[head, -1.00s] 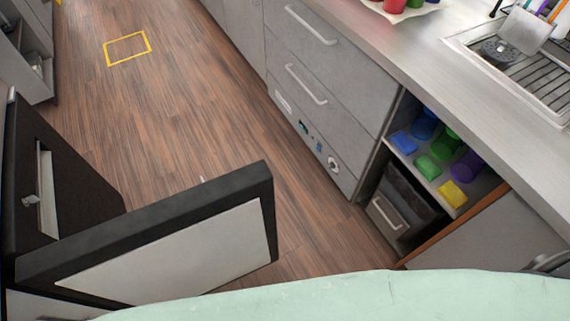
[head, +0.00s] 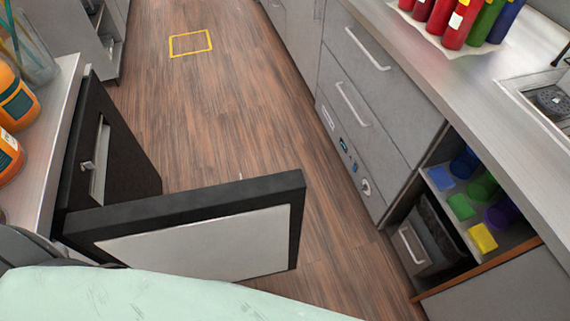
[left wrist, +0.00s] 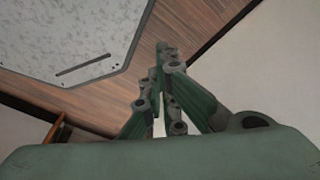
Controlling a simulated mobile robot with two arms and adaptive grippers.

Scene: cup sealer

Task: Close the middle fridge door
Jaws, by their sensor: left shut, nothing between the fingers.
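A fridge door (head: 205,240) with a thick black edge and a white inner panel stands wide open in the head view, jutting out from the left counter into the aisle. Behind it is a black front (head: 100,165) with a handle in a pale recess. I cannot tell for sure which door is the middle one. My left gripper (left wrist: 165,55) shows in the left wrist view, its green fingers together and empty. It is not in the head view, so its distance from the door is unclear. My right gripper is not in view.
The wooden floor (head: 215,110) is clear beyond the door, with a yellow floor square (head: 190,43). Grey drawers (head: 350,110) and an open shelf with coloured cups and blocks (head: 483,237) line the right. Orange bottles (head: 15,100) stand on the left counter (head: 50,140).

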